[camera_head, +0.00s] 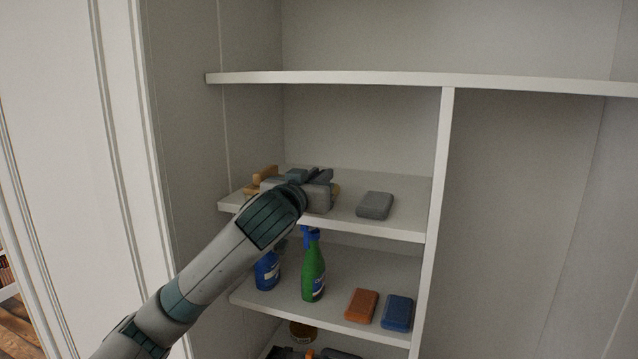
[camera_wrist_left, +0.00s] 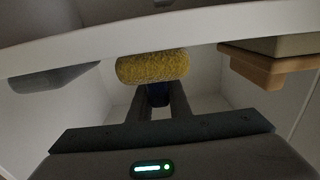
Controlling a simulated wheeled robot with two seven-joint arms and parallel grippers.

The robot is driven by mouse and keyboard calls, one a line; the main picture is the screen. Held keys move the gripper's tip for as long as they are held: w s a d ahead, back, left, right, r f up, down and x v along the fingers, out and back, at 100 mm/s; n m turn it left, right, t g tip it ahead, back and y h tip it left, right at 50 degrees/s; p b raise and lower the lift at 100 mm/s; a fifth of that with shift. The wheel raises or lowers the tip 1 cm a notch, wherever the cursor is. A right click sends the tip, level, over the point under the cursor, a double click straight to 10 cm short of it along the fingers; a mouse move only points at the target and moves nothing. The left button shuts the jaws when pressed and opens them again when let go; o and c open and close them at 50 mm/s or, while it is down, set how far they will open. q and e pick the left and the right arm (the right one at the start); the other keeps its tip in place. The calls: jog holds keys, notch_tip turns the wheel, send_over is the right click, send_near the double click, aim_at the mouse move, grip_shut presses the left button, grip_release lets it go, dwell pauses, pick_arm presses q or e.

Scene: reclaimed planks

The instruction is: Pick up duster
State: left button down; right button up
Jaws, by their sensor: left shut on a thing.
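The duster shows in the left wrist view as a fuzzy yellow head (camera_wrist_left: 152,66) with a dark blue part (camera_wrist_left: 158,94) below it. That blue part sits between the two fingers of my left gripper (camera_wrist_left: 158,102), which is shut on it. In the head view my left gripper (camera_head: 318,180) is at the upper small shelf, and its body hides most of the duster. I cannot tell whether the duster touches the shelf. My right gripper is in neither view.
A grey block (camera_head: 375,205) lies right of my gripper, and a tan wooden item (camera_head: 262,176) left of it. Below stand a blue bottle (camera_head: 267,271), a green spray bottle (camera_head: 313,272), an orange block (camera_head: 361,305) and a blue block (camera_head: 397,312). A vertical divider (camera_head: 433,200) bounds the shelves.

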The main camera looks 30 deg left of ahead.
pick_arm(q)
jog(key=shift+r, duration=0.1)
jog(key=shift+r+b, duration=0.6)
jog(key=shift+r, duration=0.15)
jog(key=r, duration=0.1)
jog(key=r+b, duration=0.1)
jog(key=s+b, duration=0.1)
jog(key=shift+d+r, duration=0.3)
jog(key=shift+r, duration=0.1)
jog(key=s+d+r+b, duration=0.3)
jog(key=s+r, duration=0.3)
jog(key=s, duration=0.3)
jog(key=shift+s+d+r+b, duration=0.25)
jog(key=shift+s+d+b, duration=0.15)
jog(key=shift+d, duration=0.3)
jog(key=shift+f, duration=0.1)
